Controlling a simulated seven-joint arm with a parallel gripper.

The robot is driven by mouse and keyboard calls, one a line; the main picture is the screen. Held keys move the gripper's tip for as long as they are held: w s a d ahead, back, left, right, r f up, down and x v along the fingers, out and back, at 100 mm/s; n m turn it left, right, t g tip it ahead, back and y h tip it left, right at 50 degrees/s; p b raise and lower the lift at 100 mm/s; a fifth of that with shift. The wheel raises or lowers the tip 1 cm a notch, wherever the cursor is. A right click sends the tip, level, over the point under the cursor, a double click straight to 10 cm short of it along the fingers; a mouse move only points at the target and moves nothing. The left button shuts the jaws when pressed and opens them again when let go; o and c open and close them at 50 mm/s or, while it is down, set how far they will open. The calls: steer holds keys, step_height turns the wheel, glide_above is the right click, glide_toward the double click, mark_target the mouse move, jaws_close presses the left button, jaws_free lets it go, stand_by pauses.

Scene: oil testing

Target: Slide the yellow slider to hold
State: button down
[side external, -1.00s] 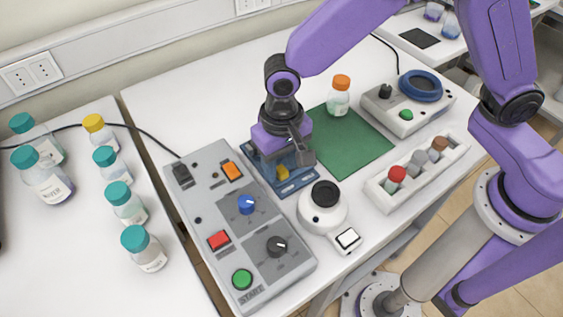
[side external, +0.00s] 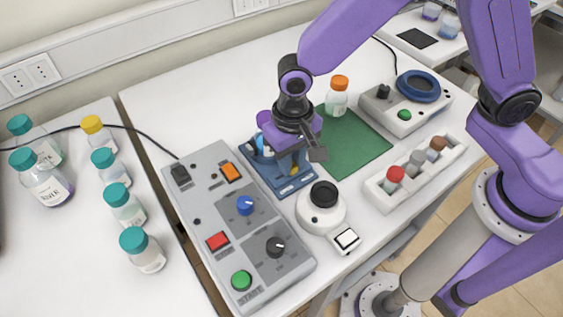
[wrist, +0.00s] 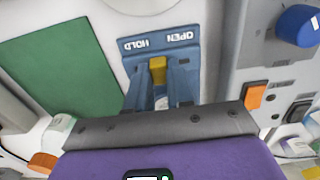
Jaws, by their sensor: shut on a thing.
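The fingertips are hard to make out against the blue fixture. A small blue and white thing (side external: 264,145) shows behind the gripper at the fixture.
The grey control panel (side external: 205,185) with knobs and buttons stands close left of the fixture. A round white device (side external: 310,212) is close in front.

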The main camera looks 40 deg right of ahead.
steer(key=shift+d, duration=1.35)
steer(key=c, duration=1)
jaws_free()
steer(key=shift+d, duration=0.15)
steer(key=shift+a+r, duration=0.2)
steer(key=shift+r, duration=0.25)
step_height(320, 180, up, 17)
steer(key=shift+f, duration=0.2)
steer(key=s+d+f+n, duration=0.3)
steer(key=s+d+n, duration=0.3)
steer(key=s+d, duration=0.2)
steer(key=s+d+f+n, duration=0.3)
steer(key=s+d+n, duration=0.3)
steer(key=d, duration=0.5)
steer(key=shift+s+d+f+n, duration=0.25)
steer(key=shift+s+d+n, duration=0.1)
steer(key=shift+s, duration=0.9)
